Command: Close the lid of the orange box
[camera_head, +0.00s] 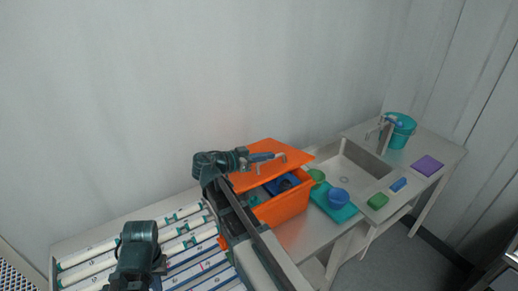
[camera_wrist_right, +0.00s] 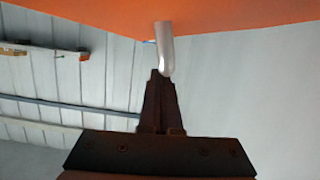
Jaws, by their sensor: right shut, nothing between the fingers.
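The orange box (camera_head: 287,207) stands on the bench with its lid (camera_head: 292,154) raised and tilted, so its inside partly shows. A dark blue thing lies in the box. My right gripper (camera_head: 280,158) is shut and empty over the lid in the head view. In the right wrist view the orange underside or face of the lid (camera_wrist_right: 240,14) fills the top. There the shut fingertips (camera_wrist_right: 162,74) are at a pale rounded piece (camera_wrist_right: 164,42) beside the lid; I cannot tell whether they touch. My left gripper is not in view.
To the right of the box are a green cup (camera_head: 317,175), a blue bowl (camera_head: 339,197) on a teal tray (camera_head: 325,206), and a sink (camera_head: 352,172). White tubes (camera_head: 95,261) lie at the left. A teal bucket (camera_head: 402,135) stands at the far right.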

